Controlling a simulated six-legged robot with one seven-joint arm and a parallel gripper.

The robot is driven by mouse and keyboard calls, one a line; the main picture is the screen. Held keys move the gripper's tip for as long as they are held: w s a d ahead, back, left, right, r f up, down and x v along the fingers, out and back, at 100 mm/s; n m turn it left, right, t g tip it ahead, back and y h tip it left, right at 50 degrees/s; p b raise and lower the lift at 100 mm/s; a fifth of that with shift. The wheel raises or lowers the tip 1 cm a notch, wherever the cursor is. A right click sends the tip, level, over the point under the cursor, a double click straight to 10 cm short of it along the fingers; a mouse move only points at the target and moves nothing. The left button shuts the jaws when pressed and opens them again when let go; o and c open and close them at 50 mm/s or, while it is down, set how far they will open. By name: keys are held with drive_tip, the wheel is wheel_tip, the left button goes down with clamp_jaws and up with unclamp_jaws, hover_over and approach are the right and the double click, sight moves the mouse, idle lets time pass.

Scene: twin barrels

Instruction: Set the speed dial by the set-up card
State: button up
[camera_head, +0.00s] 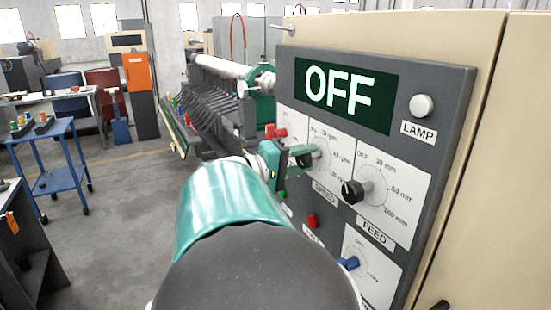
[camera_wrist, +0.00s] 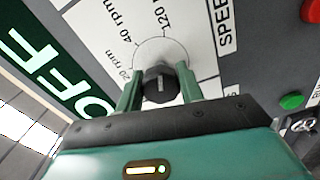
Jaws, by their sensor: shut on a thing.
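The speed dial (camera_wrist: 159,86) is a round black knob with a short pale mark on its face, in the middle of the wrist view. Its printed scale shows 20 rpm, 40 rpm and 120 rpm; I cannot tell exactly which label the mark points to. My gripper (camera_wrist: 159,87) has one green finger on each side of the knob and is shut on it. In the head view my arm hides part of the speed scale, and the gripper (camera_head: 298,160) is at the dial. The display (camera_head: 340,92) reads OFF. I cannot make out a set-up card.
The black feed knob (camera_head: 353,191) is just right of the speed dial. A red button (camera_head: 313,221) and a blue knob (camera_head: 349,263) are below. A blue trolley (camera_head: 52,160) stands on open floor at left.

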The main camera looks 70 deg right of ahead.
drive_tip(key=shift+m, duration=0.6)
drive_tip(key=o, duration=1)
drive_tip(key=shift+w+a, duration=0.1)
drive_tip(key=v, duration=1.3)
drive_tip(key=shift+w+a, duration=0.2)
drive_tip(key=shift+a, duration=0.05)
